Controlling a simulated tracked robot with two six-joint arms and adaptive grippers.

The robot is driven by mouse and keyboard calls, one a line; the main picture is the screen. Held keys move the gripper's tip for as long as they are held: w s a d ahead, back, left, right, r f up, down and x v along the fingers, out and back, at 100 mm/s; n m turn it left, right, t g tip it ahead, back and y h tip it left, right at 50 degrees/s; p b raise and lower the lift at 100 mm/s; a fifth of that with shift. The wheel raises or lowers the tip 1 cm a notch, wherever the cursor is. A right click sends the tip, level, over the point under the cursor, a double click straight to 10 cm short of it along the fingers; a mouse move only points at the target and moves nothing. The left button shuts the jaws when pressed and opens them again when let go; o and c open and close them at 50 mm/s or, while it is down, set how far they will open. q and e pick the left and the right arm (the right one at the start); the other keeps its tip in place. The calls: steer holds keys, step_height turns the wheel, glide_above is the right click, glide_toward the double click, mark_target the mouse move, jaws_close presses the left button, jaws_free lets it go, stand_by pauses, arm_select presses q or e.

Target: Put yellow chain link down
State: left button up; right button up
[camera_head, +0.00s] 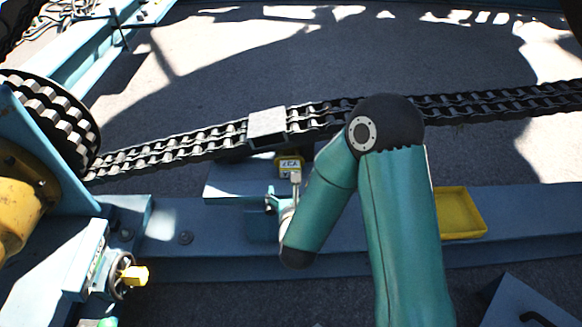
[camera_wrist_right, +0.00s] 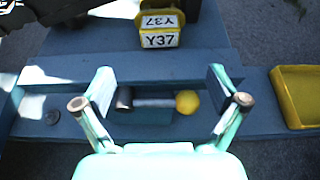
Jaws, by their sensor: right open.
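A yellow piece with a white Y37 label (camera_head: 289,165) sits by the blue ledge, just below the dark chain (camera_head: 200,147). In the right wrist view this yellow piece (camera_wrist_right: 160,30) is beyond the fingers, apart from them. I cannot tell whether it touches the chain. My right gripper (camera_wrist_right: 163,90) is open. A grey rod with a dark end and a yellow ball (camera_wrist_right: 152,103) shows between its fingers, and I cannot tell whether it touches them. In the head view my right gripper (camera_head: 280,200) is partly hidden by its arm. My left gripper is not in view.
A pale block (camera_head: 267,122) sits on the chain. A yellow tray (camera_head: 460,230) lies on the blue beam (camera_head: 345,235) at the right. A checkered reel (camera_head: 55,115) stands at the left, above a handwheel (camera_head: 119,277) with a yellow knob. Open floor lies beyond the chain.

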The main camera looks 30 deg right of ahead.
mark_target(290, 169)
steer(key=b+x, duration=0.1)
steer(key=x, duration=0.7)
steer(key=shift+d, duration=0.1)
steer(key=shift+b+x, duration=0.7)
steer(key=shift+x, duration=1.85)
steer(key=shift+f, duration=0.1)
steer(key=c, duration=1.8)
steer(key=shift+r, duration=0.25)
